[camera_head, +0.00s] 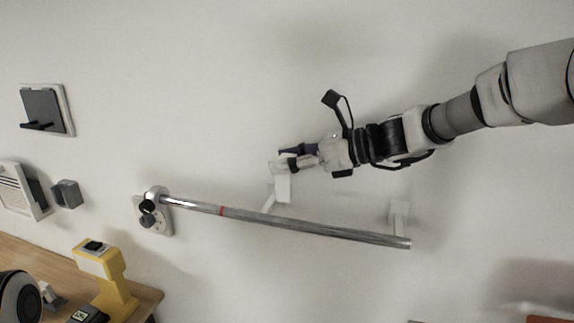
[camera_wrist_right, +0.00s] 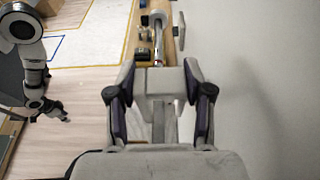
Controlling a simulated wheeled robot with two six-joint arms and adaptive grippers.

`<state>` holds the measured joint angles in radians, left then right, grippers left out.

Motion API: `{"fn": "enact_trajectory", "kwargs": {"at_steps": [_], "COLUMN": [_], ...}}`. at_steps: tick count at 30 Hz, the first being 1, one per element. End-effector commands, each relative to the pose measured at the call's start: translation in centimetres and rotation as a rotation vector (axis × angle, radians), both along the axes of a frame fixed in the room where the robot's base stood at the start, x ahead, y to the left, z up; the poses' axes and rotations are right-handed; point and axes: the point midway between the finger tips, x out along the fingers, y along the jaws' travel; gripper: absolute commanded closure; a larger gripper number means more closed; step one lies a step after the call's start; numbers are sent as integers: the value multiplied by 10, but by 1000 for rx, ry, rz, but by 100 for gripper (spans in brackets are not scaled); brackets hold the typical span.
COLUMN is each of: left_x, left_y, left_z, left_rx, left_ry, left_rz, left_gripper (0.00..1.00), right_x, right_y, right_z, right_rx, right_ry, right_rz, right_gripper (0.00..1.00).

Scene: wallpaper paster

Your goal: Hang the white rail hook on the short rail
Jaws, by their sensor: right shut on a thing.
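The short rail (camera_head: 310,228) is a chrome bar on the wall, sloping down to the right in the head view, with a red mark (camera_head: 221,210) left of its middle. My right gripper (camera_head: 287,163) is shut on the white rail hook (camera_head: 283,188), just above the rail. The hook's lower part slants down close to the rail; I cannot tell whether it touches. In the right wrist view, the hook (camera_wrist_right: 160,84) sits between the fingers, with the rail (camera_wrist_right: 158,49) beyond it. My left gripper (camera_wrist_right: 58,112) is small at the left of that view; its jaws are unclear.
A round wall mount (camera_head: 152,212) holds the rail's left end, and a white bracket (camera_head: 398,214) stands at its right end. A yellow device (camera_head: 103,270) stands on the wooden table (camera_head: 45,262) at lower left. The wall above the rail is clear around the arm.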

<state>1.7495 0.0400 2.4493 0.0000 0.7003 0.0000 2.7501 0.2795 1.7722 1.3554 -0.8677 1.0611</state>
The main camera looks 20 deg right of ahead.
Motion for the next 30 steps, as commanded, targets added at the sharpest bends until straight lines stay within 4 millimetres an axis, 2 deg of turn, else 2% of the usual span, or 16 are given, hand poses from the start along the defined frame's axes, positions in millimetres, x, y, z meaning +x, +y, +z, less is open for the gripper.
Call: {"fn": "enact_trajectory", "kwargs": {"at_steps": [7, 21, 30], "left_x": [-1, -1, -1], "left_y": [0, 0, 0], "left_z": [3, -39, -45], "left_rx": [0, 0, 0], "left_ry": [2, 1, 1], "left_rz": [0, 0, 0], "left_gripper": [60, 60, 60], "right_x": [0, -1, -1], "right_y": [0, 0, 0], "right_z": [1, -50, -58], "right_rx": [0, 0, 0], "right_ry": [0, 0, 0], "right_rz": [0, -1, -1], "right_gripper": [70, 70, 70]}}
